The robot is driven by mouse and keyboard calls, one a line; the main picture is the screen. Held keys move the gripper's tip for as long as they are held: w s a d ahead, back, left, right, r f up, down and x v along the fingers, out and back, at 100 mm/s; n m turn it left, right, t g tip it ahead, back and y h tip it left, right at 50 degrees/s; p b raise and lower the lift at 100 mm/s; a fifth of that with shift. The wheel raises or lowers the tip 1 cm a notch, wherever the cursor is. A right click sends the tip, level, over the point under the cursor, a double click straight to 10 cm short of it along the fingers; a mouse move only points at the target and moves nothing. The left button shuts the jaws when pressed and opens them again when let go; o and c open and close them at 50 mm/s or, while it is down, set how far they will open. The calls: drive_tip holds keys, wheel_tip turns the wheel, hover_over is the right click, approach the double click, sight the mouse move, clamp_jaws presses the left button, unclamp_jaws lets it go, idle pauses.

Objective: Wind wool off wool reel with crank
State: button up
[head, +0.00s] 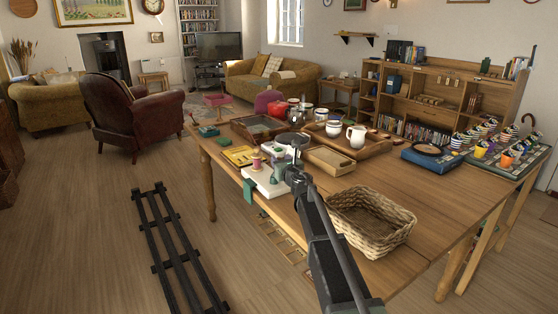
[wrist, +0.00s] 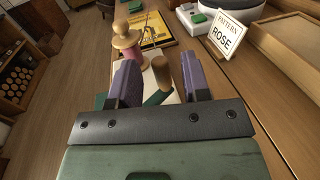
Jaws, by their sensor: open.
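The wool reel (wrist: 128,48) stands upright in the wrist view, with a pale wooden top and pink wool around it. It also shows small in the head view (head: 256,162). It is on a white board (head: 262,183) at the table's near left edge. The crank has an upright wooden handle (wrist: 162,72) and a green arm (wrist: 158,98). My gripper (wrist: 160,62) is open. In the wrist view its two purple-grey fingers appear on either side of the wooden handle, with gaps showing. I cannot tell whether the handle is fully between them in depth. The lower crank is partly hidden.
A card reading "PATTERN ROSE" (wrist: 227,34) stands to the right of the reel. A yellow item (head: 239,156) lies behind it. A wooden tray (head: 330,159) and a wicker basket (head: 372,240) are to the right.

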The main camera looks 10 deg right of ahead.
drive_tip(key=v, duration=0.8)
drive_tip(key=shift+s, duration=0.3)
